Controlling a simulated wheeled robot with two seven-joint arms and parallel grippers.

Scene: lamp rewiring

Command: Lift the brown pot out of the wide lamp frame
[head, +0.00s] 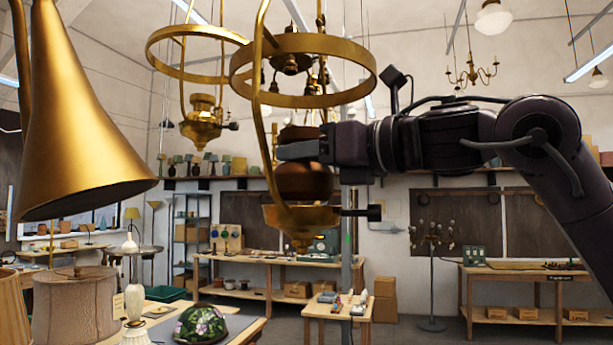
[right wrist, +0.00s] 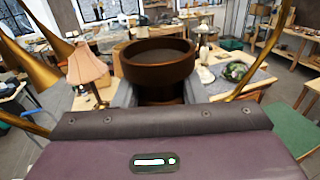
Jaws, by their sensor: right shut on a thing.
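The brown pot (head: 304,182) is inside the nearer hanging brass lamp frame (head: 303,97), below its wide ring and between its side rods. Its round lower part is just above or in the frame's brass cup (head: 300,218); I cannot tell whether it touches. My right gripper (head: 300,150) reaches in from the right and is shut on the pot's neck. In the right wrist view the pot's round rim (right wrist: 158,72) is upright between the two grey fingers (right wrist: 158,94). My left gripper is not in view.
A second brass frame (head: 202,125) with a ring hangs behind to the left. A large brass cone (head: 80,120) hangs close at the left. Lampshades (head: 75,305) and a flowered dome shade (head: 200,326) are below. A brass rod (right wrist: 262,58) runs close to the pot's right.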

